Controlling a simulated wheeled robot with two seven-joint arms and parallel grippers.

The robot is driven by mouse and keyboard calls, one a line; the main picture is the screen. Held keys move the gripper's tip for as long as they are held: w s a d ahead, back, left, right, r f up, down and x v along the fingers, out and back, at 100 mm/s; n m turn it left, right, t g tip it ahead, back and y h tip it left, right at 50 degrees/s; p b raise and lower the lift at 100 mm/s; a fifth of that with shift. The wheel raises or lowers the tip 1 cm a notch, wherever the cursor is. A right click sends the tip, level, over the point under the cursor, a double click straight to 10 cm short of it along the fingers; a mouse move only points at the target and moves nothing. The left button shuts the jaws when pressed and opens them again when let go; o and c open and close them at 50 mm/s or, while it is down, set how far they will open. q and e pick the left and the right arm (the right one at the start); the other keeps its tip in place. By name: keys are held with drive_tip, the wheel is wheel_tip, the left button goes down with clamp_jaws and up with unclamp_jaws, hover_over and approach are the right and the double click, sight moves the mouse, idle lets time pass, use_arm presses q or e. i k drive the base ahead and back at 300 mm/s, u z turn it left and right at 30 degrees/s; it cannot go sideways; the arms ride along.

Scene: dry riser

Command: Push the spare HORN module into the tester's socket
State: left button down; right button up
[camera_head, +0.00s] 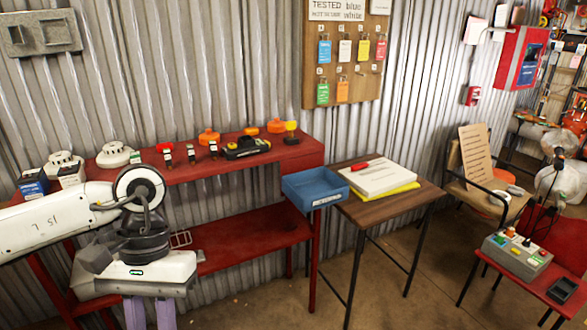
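A grey tester box (517,255) with coloured buttons sits on a red stand at the lower right; its socket is too small to make out. No HORN label is readable, so I cannot tell which thing is the spare module. Small dark and white pieces, one with a red top (165,149), stand on the red bench at the left. My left gripper (151,315) hangs at the lower left, in front of the bench, pointing down. Its two purple fingers are apart with a narrow gap; their tips are cut off by the frame edge. My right gripper is not in view.
A small black tray (562,290) sits beside the tester. A chair (465,190) stands behind. Floor shows between the table and the red stand.

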sight(247, 146)
drive_tip(key=z, duration=0.5)
drive_tip(key=i, duration=0.75)
drive_tip(key=z, duration=0.2)
